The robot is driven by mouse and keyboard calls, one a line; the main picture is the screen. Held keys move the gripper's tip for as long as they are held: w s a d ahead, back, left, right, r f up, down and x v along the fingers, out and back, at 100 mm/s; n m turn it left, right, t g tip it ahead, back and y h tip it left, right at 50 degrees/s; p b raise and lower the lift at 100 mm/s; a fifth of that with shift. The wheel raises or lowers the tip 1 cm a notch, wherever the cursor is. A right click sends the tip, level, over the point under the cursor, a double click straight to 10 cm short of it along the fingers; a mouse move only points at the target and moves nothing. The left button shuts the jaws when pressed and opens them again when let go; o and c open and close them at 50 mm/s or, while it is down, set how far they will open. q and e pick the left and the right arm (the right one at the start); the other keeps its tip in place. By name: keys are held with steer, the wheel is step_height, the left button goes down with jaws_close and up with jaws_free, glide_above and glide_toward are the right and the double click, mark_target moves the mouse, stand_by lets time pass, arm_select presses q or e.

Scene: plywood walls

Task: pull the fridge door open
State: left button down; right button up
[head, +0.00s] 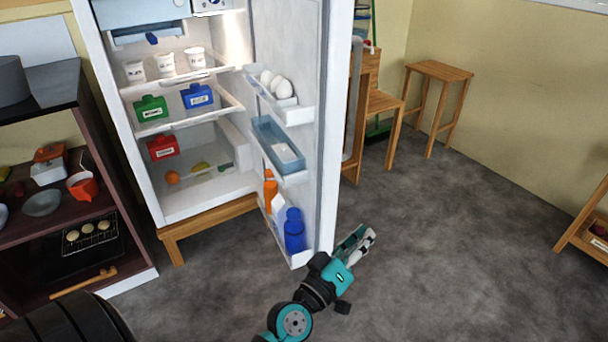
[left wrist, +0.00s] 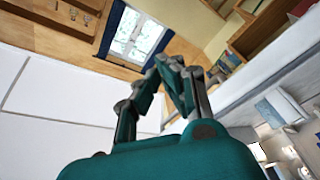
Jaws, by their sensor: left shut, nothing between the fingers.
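The fridge (head: 133,150) stands at the left of the head view with its inside showing. Its door (head: 325,130) is swung wide open, with its shelves facing the fridge's inside. My left gripper (head: 367,233) is beside the lower free edge of the door, on its outer side. Its fingers are shut with nothing between them. In the left wrist view the fingertips (left wrist: 175,65) meet, and white surfaces lie on both sides of them. The door's handle is hidden in the head view. My right gripper is not in view.
The door shelves hold eggs (head: 277,84), an orange bottle (head: 270,190) and a blue bottle (head: 294,230). A dark shelf unit (head: 75,255) stands left of the fridge. A wooden stool (head: 440,72) is at the back. The grey floor (head: 460,230) right of the door is clear.

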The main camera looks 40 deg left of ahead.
arm_select(q)
steer(key=w+a+r+n+y+p, duration=0.1)
steer(key=w+a+r+n+y, duration=0.15)
steer(key=a+n+y, duration=0.7)
steer(key=n+g+y+p, duration=0.1)
steer(key=n+g+y, duration=0.55)
steer(key=n, duration=0.25)
glide_toward(300, 174)
steer(key=s, duration=0.5)
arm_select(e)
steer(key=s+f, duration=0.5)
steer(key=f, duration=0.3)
arm_select(q)
steer(key=x, duration=0.8)
steer(key=shift+w+r+b, duration=0.15)
steer(key=shift+w+b, duration=0.15)
steer(key=w, duration=0.1)
steer(key=w+d+b, duration=0.1)
steer(key=shift+w+d, duration=0.2)
steer(key=shift+w, duration=0.2)
steer(key=shift+w+d, duration=0.25)
steer(key=shift+w, duration=0.15)
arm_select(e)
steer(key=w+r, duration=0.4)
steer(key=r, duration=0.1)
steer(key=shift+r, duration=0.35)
